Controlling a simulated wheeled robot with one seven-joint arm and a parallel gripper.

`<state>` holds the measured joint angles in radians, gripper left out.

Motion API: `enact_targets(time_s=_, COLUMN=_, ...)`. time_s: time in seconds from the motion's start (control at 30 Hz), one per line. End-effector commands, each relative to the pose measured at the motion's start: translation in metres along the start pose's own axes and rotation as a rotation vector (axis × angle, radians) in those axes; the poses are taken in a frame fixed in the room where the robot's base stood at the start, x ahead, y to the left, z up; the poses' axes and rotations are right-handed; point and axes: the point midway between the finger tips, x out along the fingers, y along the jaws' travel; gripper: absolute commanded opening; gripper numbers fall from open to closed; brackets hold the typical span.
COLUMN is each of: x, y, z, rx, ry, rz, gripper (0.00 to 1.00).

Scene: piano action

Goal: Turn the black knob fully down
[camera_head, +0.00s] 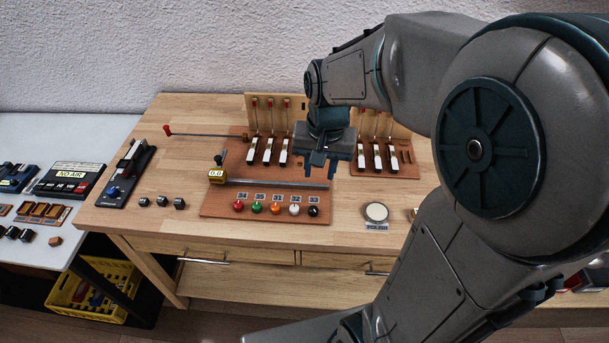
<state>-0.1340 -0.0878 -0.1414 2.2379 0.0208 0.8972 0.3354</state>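The black knob (313,211) is the rightmost in a row of coloured knobs along the front of a brown board (260,201) on the wooden table. A small label sits behind it. Its pointer direction is too small to tell. My gripper (319,166) hangs above the board, behind and above the black knob and apart from it. Its fingers point down, with a small gap seeming to show between them. Nothing is visible between the fingers. My arm comes in from the right and hides part of the table.
Left of the black knob are white (295,210), orange (276,208), green (256,207) and red (238,205) knobs, close together. A metal rail (275,183) crosses the board behind them. Upright key models (268,149) stand farther back. A round white disc (376,212) lies to the right.

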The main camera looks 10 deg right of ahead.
Motion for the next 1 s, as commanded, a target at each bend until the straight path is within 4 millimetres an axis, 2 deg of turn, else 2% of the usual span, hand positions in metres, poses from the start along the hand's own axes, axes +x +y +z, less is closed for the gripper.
enact_targets(time_s=0.03, x=0.015, y=-0.003, z=-0.009, rx=0.031, ry=-0.023, rz=0.015, gripper=0.32)
enact_targets(time_s=0.1, x=0.027, y=-0.006, z=-0.018, rx=0.071, ry=-0.043, rz=0.031, gripper=0.32)
enact_targets(time_s=0.3, x=0.048, y=-0.01, z=-0.033, rx=0.138, ry=-0.07, rz=0.06, gripper=0.32)
enact_targets(time_s=0.47, x=0.06, y=-0.01, z=-0.035, rx=0.152, ry=-0.076, rz=0.067, gripper=0.32)
enact_targets(time_s=0.57, x=0.074, y=-0.009, z=-0.033, rx=0.151, ry=-0.078, rz=0.067, gripper=0.32)
enact_targets(time_s=1.0, x=0.158, y=-0.004, z=-0.026, rx=0.149, ry=-0.078, rz=0.067, gripper=0.32)
